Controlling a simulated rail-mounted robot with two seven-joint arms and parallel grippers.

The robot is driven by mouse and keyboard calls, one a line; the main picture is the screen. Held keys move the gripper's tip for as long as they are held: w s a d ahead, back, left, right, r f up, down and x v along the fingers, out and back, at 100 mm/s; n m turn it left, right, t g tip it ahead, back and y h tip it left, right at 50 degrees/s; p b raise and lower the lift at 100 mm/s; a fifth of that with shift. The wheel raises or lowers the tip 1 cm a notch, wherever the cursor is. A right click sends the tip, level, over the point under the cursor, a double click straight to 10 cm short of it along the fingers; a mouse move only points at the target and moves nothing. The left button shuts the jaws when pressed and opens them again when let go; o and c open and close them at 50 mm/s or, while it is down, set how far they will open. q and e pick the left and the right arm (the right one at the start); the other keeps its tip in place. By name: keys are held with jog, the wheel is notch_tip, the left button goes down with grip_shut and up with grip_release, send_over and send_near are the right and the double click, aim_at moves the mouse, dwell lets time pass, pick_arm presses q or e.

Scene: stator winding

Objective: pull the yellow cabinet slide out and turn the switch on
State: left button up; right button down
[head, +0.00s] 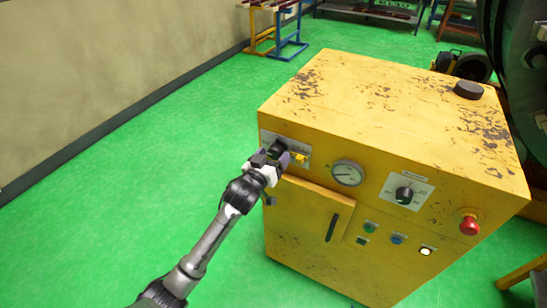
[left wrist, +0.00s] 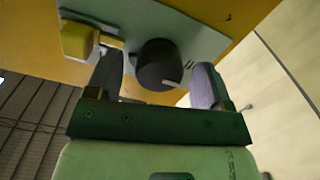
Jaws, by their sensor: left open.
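The yellow cabinet (head: 360,100) stands on the green floor. A pale plate on its front, at the upper left, carries a black rotary switch (head: 279,146) and a small yellow slide (head: 299,157) to its right. My left gripper (head: 270,160) is at this plate, right by the switch. In the left wrist view the open fingers (left wrist: 157,82) stand on either side of the black switch (left wrist: 158,64); whether they touch it I cannot tell. The yellow slide (left wrist: 79,42) is outside the fingers, at the left. How far it is out I cannot tell. My right gripper is not in view.
The same front has a gauge (head: 347,173), a second black knob (head: 404,194), a red button (head: 469,224), several small buttons and a door handle (head: 332,227). A dark round cap (head: 468,90) sits on top. The floor to the left is clear.

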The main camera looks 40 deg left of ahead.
pick_arm(q)
jog(key=shift+w, duration=0.25)
jog(key=c, duration=0.9)
